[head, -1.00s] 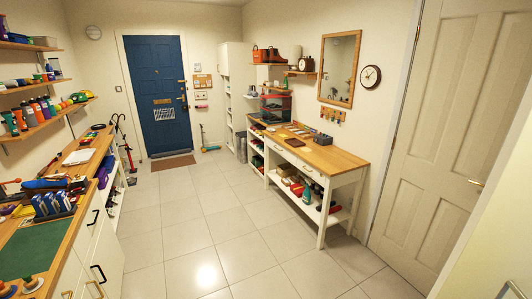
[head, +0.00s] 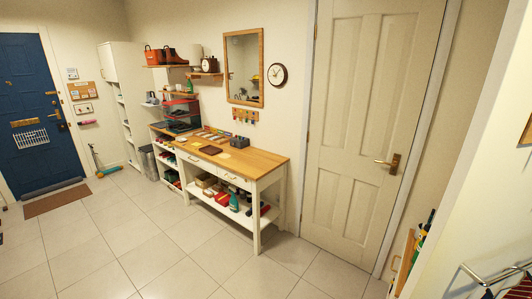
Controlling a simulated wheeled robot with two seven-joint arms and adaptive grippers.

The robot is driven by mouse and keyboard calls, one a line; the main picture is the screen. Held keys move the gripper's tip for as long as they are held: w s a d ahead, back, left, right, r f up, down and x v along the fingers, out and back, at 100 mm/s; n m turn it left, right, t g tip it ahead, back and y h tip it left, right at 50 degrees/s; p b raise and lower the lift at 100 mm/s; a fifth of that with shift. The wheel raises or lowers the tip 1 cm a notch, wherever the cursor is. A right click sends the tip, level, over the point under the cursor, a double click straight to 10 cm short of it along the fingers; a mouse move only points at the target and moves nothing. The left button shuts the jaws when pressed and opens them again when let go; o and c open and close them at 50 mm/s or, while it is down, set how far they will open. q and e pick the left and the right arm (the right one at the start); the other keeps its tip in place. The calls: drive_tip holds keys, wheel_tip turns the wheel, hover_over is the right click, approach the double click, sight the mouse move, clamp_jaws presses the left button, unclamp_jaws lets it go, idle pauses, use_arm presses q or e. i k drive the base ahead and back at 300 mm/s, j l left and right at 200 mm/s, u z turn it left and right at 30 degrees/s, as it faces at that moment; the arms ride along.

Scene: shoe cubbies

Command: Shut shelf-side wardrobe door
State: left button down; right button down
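A tall white cabinet (head: 112,62) stands against the back wall beside the blue door. Open shelves show down its front. It is too small to tell how any door on it stands. A pale flat panel or wall (head: 478,165) fills the near right edge, and I cannot tell whether it is part of a wardrobe. Neither of my grippers is in view.
A closed cream door (head: 365,140) is right of centre. A white table with a wooden top (head: 237,160) stands along the wall. A metal rail (head: 484,280) and upright items (head: 424,235) are at the lower right. The tiled floor (head: 150,245) is clear.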

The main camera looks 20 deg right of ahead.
sight(481, 227)
drive_tip(key=i+z, duration=0.15)
drive_tip(key=z, duration=0.3)
drive_tip(key=i+j+z, duration=0.1)
drive_tip(key=z, duration=0.35)
drive_tip(key=i+j+z, duration=0.2)
drive_tip(key=z, duration=0.25)
drive_tip(key=i+j+z, duration=0.15)
drive_tip(key=z, duration=0.3)
drive_tip(key=j+z, duration=0.25)
drive_tip(key=z, duration=0.2)
drive_tip(key=i+j+z, duration=0.1)
drive_tip(key=j+z, duration=0.15)
drive_tip(key=z, duration=0.2)
drive_tip(key=i+j+z, duration=0.1)
drive_tip(key=j+z, duration=0.35)
drive_tip(key=i+j+z, duration=0.1)
drive_tip(key=j+z, duration=0.15)
drive_tip(key=z, duration=0.2)
drive_tip(key=j+z, duration=0.3)
drive_tip(key=j, duration=0.15)
